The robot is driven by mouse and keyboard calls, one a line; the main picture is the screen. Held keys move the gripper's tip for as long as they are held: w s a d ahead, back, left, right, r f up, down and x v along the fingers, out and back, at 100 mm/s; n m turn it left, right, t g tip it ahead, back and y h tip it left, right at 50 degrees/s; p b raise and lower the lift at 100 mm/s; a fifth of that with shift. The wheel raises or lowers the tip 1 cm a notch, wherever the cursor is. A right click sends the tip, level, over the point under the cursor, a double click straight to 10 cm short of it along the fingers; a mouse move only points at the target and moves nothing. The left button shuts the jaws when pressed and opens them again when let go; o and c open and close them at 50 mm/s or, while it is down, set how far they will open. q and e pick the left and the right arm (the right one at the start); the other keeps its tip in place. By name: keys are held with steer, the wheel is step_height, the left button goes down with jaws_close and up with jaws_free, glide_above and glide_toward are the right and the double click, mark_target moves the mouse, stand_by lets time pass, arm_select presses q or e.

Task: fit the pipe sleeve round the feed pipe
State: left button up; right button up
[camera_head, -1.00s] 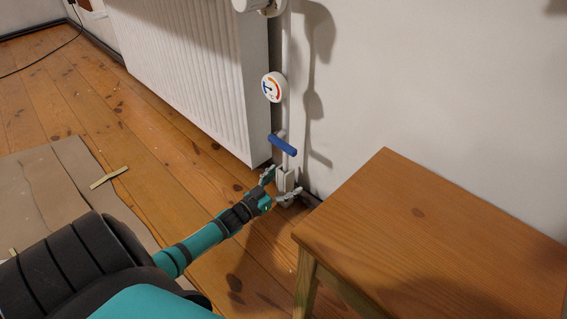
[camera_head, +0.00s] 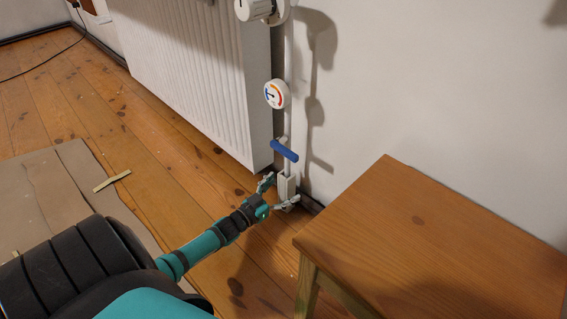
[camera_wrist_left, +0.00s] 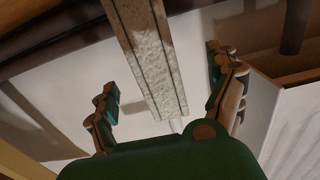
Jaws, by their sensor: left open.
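The feed pipe (camera_head: 289,112) runs white and upright along the wall beside the radiator. A pale, block-shaped pipe sleeve (camera_head: 287,187) stands upright on its low part, below a blue lever, and appears to be around the pipe. My left gripper (camera_head: 276,193) is open, with one finger on each side of the sleeve near the floor. In the left wrist view the speckled sleeve (camera_wrist_left: 148,55) runs between the spread fingers, with a gap on both sides. My right gripper is out of view.
The blue lever (camera_head: 284,150) sticks out above the sleeve, and a round gauge (camera_head: 276,94) sits higher. The white radiator (camera_head: 200,80) is to the left. A wooden stool (camera_head: 430,235) stands close on the right. Cardboard (camera_head: 60,195) covers the floor at left.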

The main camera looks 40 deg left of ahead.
arm_select(q)
steer(key=s+p, duration=0.3)
steer(key=s, duration=0.4)
steer(key=shift+s+a+p, duration=0.2)
steer(key=shift+a+p, duration=0.1)
steer(key=shift+a, duration=0.05)
stand_by(1.5)
stand_by(0.5)
